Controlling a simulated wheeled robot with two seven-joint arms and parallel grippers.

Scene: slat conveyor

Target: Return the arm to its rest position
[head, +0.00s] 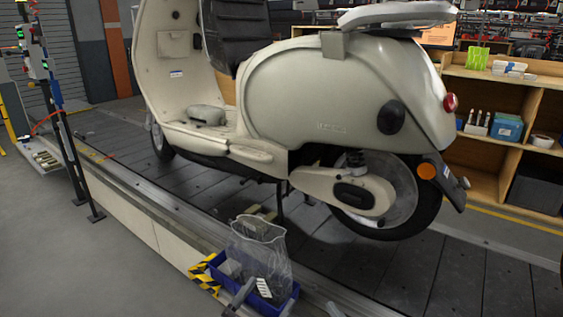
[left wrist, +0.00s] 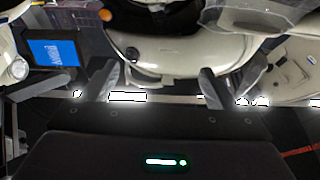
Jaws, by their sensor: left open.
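My left gripper (head: 288,300) shows only in part at the bottom edge of the head view, low in front of the blue crate. In the left wrist view, its two grey fingers (left wrist: 157,80) stand wide apart with nothing held between them. The rest of the left arm is cut off by the frame edge. My right gripper is in neither view.
A blue crate (head: 218,268) with a clear plastic bag (head: 258,255) stands at the conveyor's near edge. A cream scooter (head: 300,95) stands on the slat conveyor (head: 390,275). Shelves (head: 490,150) stand behind it.

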